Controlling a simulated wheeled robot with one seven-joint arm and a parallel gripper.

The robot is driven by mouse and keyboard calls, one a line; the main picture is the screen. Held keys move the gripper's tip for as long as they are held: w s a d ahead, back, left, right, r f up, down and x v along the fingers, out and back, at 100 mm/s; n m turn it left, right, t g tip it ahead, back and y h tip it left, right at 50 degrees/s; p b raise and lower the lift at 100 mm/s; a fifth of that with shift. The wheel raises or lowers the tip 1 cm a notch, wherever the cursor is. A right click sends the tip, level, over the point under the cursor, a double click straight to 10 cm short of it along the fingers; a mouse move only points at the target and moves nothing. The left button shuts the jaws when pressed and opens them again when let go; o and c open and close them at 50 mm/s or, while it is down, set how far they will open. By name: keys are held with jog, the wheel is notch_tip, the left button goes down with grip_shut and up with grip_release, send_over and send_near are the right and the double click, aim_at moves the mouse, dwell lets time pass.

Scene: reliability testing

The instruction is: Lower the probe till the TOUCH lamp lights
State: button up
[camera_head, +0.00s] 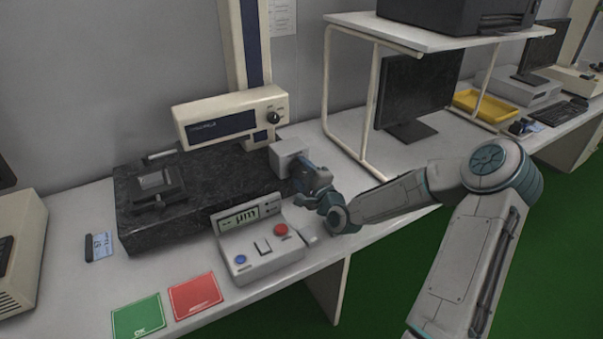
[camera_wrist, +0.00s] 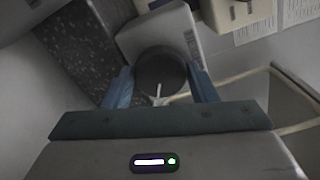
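A dark round knob (camera_wrist: 160,70) with a pale mark sits on a light grey box (camera_head: 287,157) at the right end of the black granite plate (camera_head: 215,180). My gripper (camera_wrist: 159,82) has one blue finger against each side of the knob and appears shut on it. In the head view, my gripper (camera_head: 307,178) hides the knob. The cream measuring head (camera_head: 230,115) is on a column (camera_head: 245,45) behind the plate. A console (camera_head: 258,240) with a display, a red button and a blue button stands in front. I cannot make out the probe tip or a lit TOUCH lamp.
A dark fixture (camera_head: 158,188) sits on the plate's left part. Green (camera_head: 138,318) and red (camera_head: 196,297) mats lie at the front of the table. A white shelf (camera_head: 400,35) stands to the right, with a monitor (camera_head: 415,95) under it. The console is close to my wrist.

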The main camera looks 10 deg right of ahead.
jog(key=shift+o, duration=1.2)
jog(key=v, duration=1.4)
jog(key=shift+w, duration=0.1)
